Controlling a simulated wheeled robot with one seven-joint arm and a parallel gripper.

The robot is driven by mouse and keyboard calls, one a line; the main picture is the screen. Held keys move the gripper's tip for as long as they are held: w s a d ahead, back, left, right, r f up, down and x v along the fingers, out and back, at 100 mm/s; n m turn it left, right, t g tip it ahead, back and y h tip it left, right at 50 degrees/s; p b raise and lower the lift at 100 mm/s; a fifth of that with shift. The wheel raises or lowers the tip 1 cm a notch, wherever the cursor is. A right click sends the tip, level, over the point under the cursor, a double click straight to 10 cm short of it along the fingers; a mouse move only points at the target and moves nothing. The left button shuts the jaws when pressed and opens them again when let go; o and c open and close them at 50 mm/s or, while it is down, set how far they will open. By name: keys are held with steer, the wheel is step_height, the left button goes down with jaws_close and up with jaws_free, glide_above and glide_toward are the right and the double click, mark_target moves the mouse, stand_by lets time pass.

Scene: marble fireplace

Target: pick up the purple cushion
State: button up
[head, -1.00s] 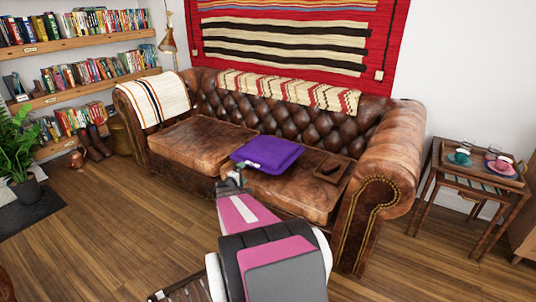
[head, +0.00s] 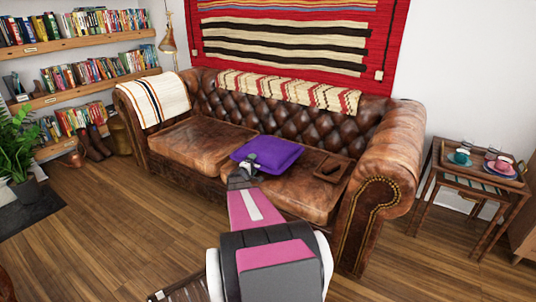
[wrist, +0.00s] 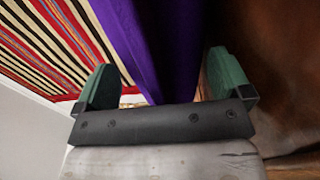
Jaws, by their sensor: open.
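The purple cushion (head: 268,153) lies on the seat of the brown leather sofa (head: 358,222), near its middle. My gripper (head: 251,164) is at the cushion's near edge in the head view. In the wrist view the cushion (wrist: 138,40) shows as a purple band running down between the two green fingers of my gripper (wrist: 160,82). The fingers are wide apart, one on each side of the cushion. A gap shows between the right finger and the cushion; I cannot tell whether the left finger touches it.
A dark tray with a small item (head: 333,170) lies on the seat right of the cushion. A striped throw (head: 157,99) covers the left armrest. A side table with cups (head: 470,165) stands at the right.

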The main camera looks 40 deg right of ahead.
steer(key=shift+w+d+f, duration=0.1)
steer(key=shift+w+d, duration=0.1)
steer(key=shift+d, duration=0.05)
steer(key=c, duration=1)
